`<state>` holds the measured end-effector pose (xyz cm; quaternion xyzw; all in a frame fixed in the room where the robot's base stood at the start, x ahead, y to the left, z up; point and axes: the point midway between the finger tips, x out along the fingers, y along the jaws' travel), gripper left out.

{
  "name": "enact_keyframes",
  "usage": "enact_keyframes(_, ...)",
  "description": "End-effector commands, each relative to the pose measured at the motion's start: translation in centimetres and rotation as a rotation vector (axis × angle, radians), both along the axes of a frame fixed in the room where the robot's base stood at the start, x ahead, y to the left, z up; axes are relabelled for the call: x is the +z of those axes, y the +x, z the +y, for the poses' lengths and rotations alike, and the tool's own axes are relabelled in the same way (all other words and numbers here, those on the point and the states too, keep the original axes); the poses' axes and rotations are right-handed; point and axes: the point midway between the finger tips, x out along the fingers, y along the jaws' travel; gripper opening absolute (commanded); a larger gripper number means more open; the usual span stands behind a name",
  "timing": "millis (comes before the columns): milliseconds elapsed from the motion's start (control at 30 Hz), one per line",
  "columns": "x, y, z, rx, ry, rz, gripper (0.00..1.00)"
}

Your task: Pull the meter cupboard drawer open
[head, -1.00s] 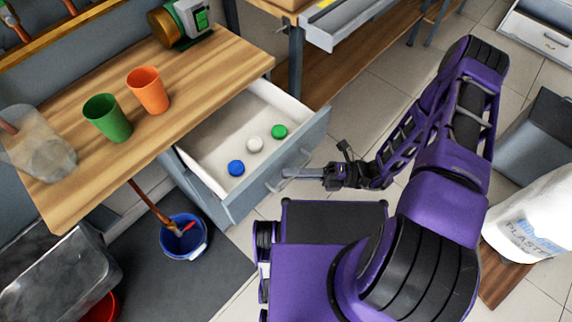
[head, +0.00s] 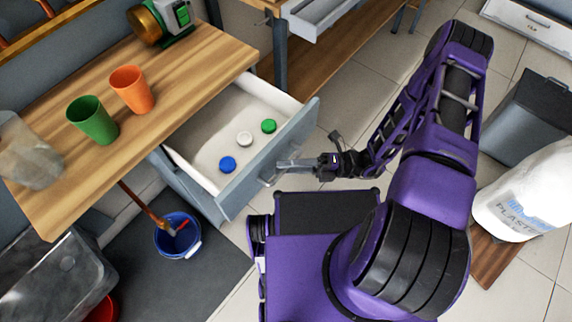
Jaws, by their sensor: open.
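The meter cupboard drawer (head: 222,136) stands well out from under the wooden worktop, with its white inside in view. Its grey-blue front (head: 300,122) faces right. Inside lie a blue cap (head: 228,164), a white cap (head: 245,139) and a green cap (head: 269,126). A bar handle (head: 269,181) is on the front. My gripper (head: 281,164) is open, with its fingers at the handle. The fingers overlap the handle in this view, so I cannot tell whether they touch it or straddle it.
A blue bucket (head: 178,236) stands on the dark mat below. A white plaster sack (head: 530,195) is at right.

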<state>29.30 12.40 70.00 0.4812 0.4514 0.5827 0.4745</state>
Motion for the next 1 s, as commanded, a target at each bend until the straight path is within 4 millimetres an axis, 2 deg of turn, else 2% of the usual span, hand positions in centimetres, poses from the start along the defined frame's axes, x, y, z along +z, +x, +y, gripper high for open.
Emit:
enact_keyframes(167, -0.4, 0.3, -2.6, -0.004, -0.002, -0.002, 0.45)
enact_keyframes(500, -1.6, 1.0, -10.9, -0.003, -0.004, -0.003, 0.45)
enact_keyframes(700, -2.1, 1.3, -14.7, -0.002, -0.002, -0.002, 0.45)
enact_keyframes(833, -2.2, 1.4, -16.2, -0.001, -0.001, -0.001, 0.45)
enact_keyframes(1000, -2.3, 1.5, -16.9, 0.0, -0.001, 0.0, 0.45)
